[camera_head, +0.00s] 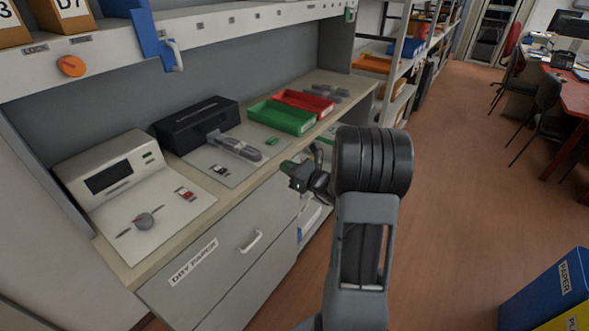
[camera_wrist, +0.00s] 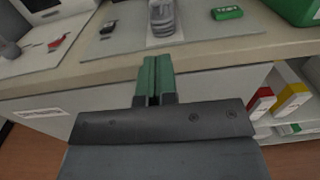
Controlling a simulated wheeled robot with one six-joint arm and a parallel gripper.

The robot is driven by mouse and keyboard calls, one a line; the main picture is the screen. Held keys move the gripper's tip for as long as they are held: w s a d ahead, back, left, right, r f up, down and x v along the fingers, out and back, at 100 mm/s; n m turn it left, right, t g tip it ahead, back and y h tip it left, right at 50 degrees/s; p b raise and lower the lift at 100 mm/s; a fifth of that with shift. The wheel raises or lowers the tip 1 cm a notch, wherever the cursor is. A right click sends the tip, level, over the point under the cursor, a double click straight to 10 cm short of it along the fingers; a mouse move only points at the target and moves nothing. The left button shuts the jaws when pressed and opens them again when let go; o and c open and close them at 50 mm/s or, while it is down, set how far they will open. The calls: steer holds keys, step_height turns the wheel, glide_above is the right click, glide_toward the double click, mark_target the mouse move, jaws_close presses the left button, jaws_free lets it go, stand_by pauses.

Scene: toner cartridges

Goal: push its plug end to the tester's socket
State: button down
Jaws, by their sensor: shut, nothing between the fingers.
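A grey cartridge (camera_head: 238,147) lies on the grey mat (camera_head: 238,177), with one end close to the front of a black box (camera_head: 197,123). I cannot tell whether that end touches the box. A cream console (camera_head: 106,172) with a dark screen and a knob stands at the left; which unit is the tester is not clear. The near end of the cartridge (camera_wrist: 162,20) shows at the top of the wrist view. My gripper (camera_head: 288,165) has green fingers (camera_wrist: 153,72), which are shut and empty. It is in front of the bench edge, apart from the cartridge.
A small black item (camera_head: 219,170) and a green block (camera_head: 272,141) lie near the cartridge. A red-and-white item (camera_head: 185,194) lies by the console. Green (camera_head: 282,117) and red (camera_head: 303,102) trays stand farther right. A shelf overhangs the bench.

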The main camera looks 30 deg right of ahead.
mark_target(259, 156)
steer(key=x, duration=0.9)
steer(key=shift+a+p, duration=0.1)
steer(key=shift+p, duration=0.25)
steer(key=shift+w+a+f+b, duration=0.15)
steer(key=shift+w+a+b, duration=0.2)
steer(key=shift+w+b, duration=0.25)
steer(key=shift+r, duration=0.55)
steer(key=shift+a, duration=0.25)
steer(key=shift+s+d+f, duration=0.2)
steer(key=shift+d+f, duration=0.05)
steer(key=shift+d, duration=0.2)
steer(key=v, duration=1.4)
steer(key=shift+a+b, duration=0.25)
steer(key=shift+b, duration=0.15)
